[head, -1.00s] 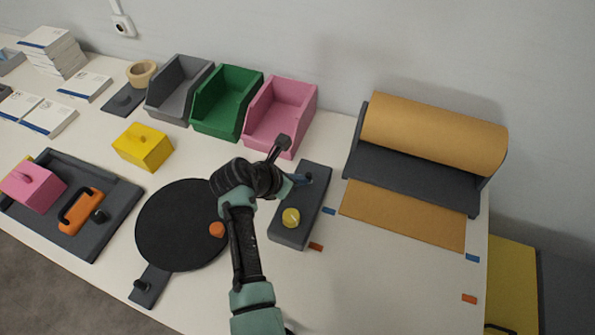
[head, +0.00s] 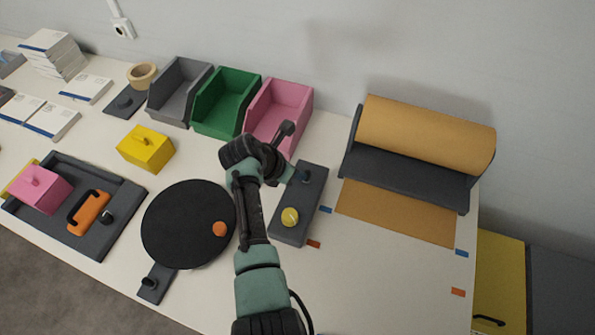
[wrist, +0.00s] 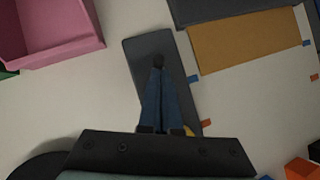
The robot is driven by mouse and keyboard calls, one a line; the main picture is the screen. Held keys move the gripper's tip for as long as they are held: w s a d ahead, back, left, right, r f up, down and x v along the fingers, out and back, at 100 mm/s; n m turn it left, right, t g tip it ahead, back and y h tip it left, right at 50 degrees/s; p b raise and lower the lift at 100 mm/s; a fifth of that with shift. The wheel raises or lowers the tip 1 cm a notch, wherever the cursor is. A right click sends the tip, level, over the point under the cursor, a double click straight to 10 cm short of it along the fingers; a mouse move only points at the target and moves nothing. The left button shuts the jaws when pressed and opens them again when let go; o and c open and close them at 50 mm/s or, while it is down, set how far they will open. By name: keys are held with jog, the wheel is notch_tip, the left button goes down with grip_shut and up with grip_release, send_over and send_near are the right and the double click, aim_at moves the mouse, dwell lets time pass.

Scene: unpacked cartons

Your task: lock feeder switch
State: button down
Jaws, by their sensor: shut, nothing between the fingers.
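The dark grey switch panel (head: 313,196) lies on the white table right of the black round disc. It has a small dark lever or knob (head: 306,177) near its far end and a yellow knob (head: 290,217) near its close end. In the wrist view, the panel (wrist: 140,48) runs under my gripper (wrist: 159,72). Its blue fingers are shut with nothing between them. Their tips are over or against the dark knob (wrist: 158,60); contact cannot be told. The fingers hide the middle of the panel, and only an edge of the yellow knob (wrist: 189,131) shows.
A brown paper roll on a dark stand (head: 410,182) is close on the right. Pink (head: 279,112), green (head: 226,103) and grey (head: 180,91) bins stand behind. A black disc (head: 185,225) lies left of the panel.

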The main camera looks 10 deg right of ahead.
dwell(0.3)
jog(key=w+p+v, duration=0.1)
jog(key=p+v, duration=0.9)
jog(key=shift+d+r, duration=0.3)
dwell(0.3)
